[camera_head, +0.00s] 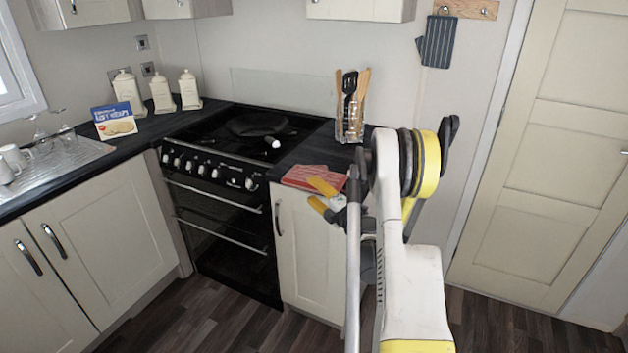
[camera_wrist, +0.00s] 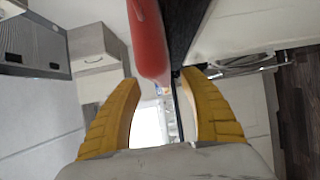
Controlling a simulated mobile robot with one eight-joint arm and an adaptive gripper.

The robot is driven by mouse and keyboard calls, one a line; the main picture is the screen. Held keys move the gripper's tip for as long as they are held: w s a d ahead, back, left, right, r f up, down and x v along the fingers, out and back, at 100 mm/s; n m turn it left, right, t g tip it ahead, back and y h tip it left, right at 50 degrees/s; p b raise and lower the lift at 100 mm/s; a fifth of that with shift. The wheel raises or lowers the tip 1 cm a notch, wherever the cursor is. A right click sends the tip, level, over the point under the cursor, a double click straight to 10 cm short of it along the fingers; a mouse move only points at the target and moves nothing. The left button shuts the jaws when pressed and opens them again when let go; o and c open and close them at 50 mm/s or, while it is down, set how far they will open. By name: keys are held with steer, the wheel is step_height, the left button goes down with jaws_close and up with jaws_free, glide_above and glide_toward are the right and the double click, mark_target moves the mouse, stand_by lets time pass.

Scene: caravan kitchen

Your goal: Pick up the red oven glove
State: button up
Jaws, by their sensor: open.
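The red oven glove (camera_head: 312,176) lies flat on the dark worktop to the right of the cooker, near its front edge. In the wrist view the glove (camera_wrist: 148,38) shows edge-on as a red shape at top centre, its near end between the lines of the two yellow fingers. My gripper (camera_head: 316,193) is at the worktop's front edge, beside the glove, with one finger above the other. In the wrist view my gripper (camera_wrist: 158,78) is open and nothing is clamped in it. Whether a finger touches the glove I cannot tell.
A black cooker (camera_head: 225,185) with a dark pan (camera_head: 258,125) on its hob stands left of the glove. A utensil holder (camera_head: 350,122) stands behind it on the worktop (camera_head: 300,150). Cupboard doors (camera_head: 305,250) are below. A dark grey cloth (camera_head: 439,42) hangs on the wall.

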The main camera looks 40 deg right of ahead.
mark_target(305, 184)
steer(key=w, duration=0.1)
steer(key=w+b, duration=0.1)
steer(key=w, duration=0.1)
steer(key=w+b, duration=0.1)
steer(key=w, duration=0.1)
steer(key=shift+d+f, duration=0.2)
steer(key=shift+d, duration=0.15)
steer(key=shift+r, duration=0.1)
jaws_close()
